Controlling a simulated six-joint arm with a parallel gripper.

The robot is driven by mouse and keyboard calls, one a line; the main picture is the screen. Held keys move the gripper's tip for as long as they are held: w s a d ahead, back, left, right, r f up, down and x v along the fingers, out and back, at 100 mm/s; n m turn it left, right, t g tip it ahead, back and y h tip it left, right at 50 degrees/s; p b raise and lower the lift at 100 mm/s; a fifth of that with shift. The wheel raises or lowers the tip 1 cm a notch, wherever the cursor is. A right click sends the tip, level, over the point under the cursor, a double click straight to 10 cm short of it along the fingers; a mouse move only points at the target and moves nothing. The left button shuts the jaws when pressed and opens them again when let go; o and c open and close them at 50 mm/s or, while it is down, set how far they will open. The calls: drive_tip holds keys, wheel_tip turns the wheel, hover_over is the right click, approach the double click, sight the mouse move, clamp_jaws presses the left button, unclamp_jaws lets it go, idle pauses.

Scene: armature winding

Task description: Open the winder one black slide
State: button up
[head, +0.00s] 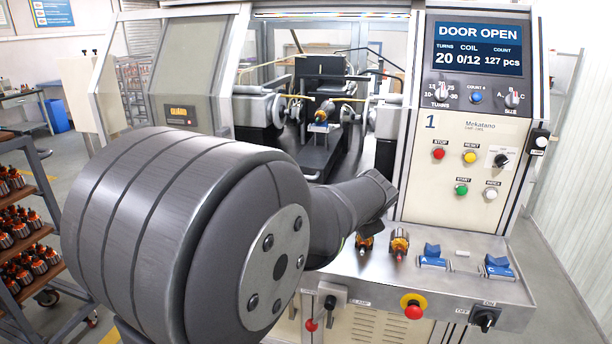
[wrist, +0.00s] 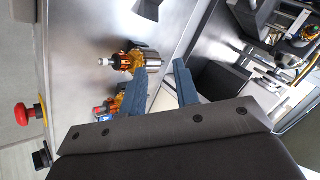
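Winder one (head: 465,140) stands ahead, its screen reading DOOR OPEN. Inside its bay, a black slide (head: 316,158) runs between the winding heads, with a small blue-based holder and an armature (head: 324,112) above it.
Two armatures lie on the steel front shelf; one (head: 399,245) shows clearly, and one (wrist: 138,60) appears close by the left finger. Blue blocks (head: 432,256) and a red stop button (head: 413,306) are to the right. A rack of armatures (head: 22,245) stands at left.

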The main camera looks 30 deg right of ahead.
drive_tip(key=w+a+m+t+h, duration=0.2)
drive_tip(key=w+a+m+h, duration=0.15)
drive_tip(key=w, duration=0.65)
drive_tip(key=w+a+m+t+h, duration=0.25)
drive_tip(key=w+a+m, duration=0.25)
drive_tip(key=w, duration=0.4)
drive_tip(key=shift+g+h, duration=0.3)
drive_tip(key=shift+g, duration=0.15)
drive_tip(key=x, duration=1.7)
drive_tip(key=shift+w+r, duration=0.2)
drive_tip(key=shift+c, duration=0.2)
clamp_jaws()
